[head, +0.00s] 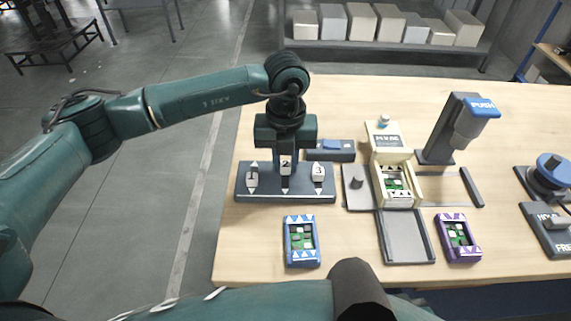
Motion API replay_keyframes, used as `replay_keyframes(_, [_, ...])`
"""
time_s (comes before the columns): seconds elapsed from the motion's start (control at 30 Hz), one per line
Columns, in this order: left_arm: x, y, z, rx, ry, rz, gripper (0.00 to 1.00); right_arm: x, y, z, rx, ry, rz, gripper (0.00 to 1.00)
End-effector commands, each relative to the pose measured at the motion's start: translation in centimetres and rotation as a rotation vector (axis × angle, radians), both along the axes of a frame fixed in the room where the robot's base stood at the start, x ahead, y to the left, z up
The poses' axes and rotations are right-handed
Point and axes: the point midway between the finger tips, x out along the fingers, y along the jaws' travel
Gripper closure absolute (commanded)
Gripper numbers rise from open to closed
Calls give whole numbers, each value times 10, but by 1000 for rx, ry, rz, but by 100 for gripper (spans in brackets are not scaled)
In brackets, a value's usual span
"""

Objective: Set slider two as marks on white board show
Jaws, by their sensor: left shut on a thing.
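A dark slider panel (242,194) stands at the left of the table with three white numbered knobs. The white board (378,183), cream-framed with a green circuit, lies in a grey fixture right of the panel. Small dark triangle marks show on its frame, too small to count surely. My right gripper is not in view.
A blue-framed board (289,248) with white triangles lies in front of the panel, and a purple one (473,254) lies at the right. A grey press (440,150) marked PUSH stands behind. My own arm crosses the bottom edge.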

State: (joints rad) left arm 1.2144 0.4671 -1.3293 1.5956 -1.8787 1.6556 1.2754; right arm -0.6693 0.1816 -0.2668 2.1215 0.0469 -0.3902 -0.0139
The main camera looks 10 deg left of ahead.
Motion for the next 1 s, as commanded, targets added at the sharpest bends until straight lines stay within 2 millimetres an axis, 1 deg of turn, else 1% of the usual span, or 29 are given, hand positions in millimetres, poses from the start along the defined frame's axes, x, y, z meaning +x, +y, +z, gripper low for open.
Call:
replay_keyframes(0.03, [4,1,0,-2,-13,2,100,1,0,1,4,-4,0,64])
replay_keyframes(0.2, [5,1,1,-1,-17,4,100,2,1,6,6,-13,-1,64])
replay_keyframes(0.23, [6,2,1,-1,-17,5,79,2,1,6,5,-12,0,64])
replay_keyframes(0.5, [4,1,1,0,-13,4,58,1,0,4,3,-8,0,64])
replay_keyframes(0.77, [3,1,2,-1,-11,2,58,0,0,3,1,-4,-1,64])
replay_keyframes(0.87, [4,0,11,-3,-14,2,58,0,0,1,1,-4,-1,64])
replay_keyframes(0.97, [4,0,27,-2,-16,2,58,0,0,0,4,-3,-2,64])
replay_keyframes(1.0, [4,0,35,-2,-16,3,58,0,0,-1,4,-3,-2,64])
